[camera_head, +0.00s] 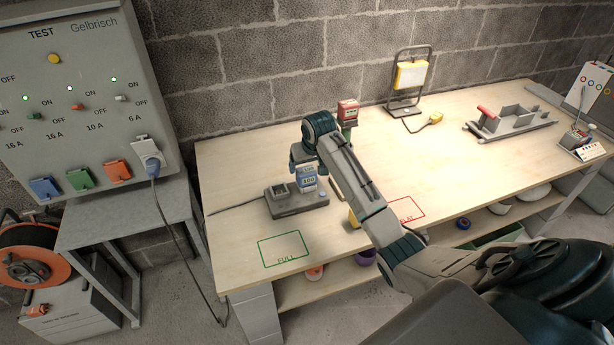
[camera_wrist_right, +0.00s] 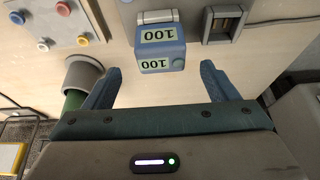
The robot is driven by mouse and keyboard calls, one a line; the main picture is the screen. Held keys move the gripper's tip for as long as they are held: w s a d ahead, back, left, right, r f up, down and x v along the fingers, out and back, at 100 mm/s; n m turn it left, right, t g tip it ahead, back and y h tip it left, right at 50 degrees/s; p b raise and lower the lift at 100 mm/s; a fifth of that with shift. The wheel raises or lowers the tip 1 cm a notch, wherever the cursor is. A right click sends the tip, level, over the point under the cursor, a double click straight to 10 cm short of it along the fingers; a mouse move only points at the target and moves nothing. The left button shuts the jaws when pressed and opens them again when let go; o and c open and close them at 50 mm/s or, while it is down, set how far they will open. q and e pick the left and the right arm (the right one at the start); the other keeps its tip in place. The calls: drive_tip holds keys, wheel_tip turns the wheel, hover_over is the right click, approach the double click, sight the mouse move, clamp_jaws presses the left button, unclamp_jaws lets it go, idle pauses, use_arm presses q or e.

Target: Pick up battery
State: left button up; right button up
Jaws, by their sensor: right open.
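A blue battery (camera_head: 308,178) with a pale label reading 100 stands in a slot of the grey charger (camera_head: 300,208) on the wooden workbench. My right gripper (camera_head: 300,160) is over the charger, close to the battery. In the right wrist view the battery (camera_wrist_right: 160,50) lies just ahead of the open right gripper (camera_wrist_right: 159,82), roughly centred between its fingers, with nothing held. The charger's other slot (camera_wrist_right: 222,25) looks empty. My left gripper is not in view.
A red block with a pale label (camera_head: 348,106) stands behind my right arm. A work lamp (camera_head: 410,76) is at the back. Green (camera_head: 283,262) and red (camera_head: 422,208) marked rectangles lie on the bench. A socket panel (camera_head: 75,100) stands at left.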

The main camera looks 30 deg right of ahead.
sight(306, 170)
drive_tip(key=shift+w+f, duration=0.2)
drive_tip(key=shift+f, duration=0.2)
drive_tip(key=shift+w+a+f, duration=0.1)
drive_tip(key=shift+w+f, duration=0.05)
drive_tip(key=shift+f, duration=0.05)
drive_tip(key=p+x, duration=0.2)
drive_tip(key=x, duration=0.2)
drive_tip(key=shift+f, duration=0.4)
drive_tip(key=shift+w, duration=0.1)
drive_tip(key=shift+c, duration=0.2)
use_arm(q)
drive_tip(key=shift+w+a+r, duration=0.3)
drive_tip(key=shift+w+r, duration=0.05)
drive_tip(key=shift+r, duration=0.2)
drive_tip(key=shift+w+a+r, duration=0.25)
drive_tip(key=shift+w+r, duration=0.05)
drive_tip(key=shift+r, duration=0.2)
use_arm(e)
drive_tip(key=c, duration=1)
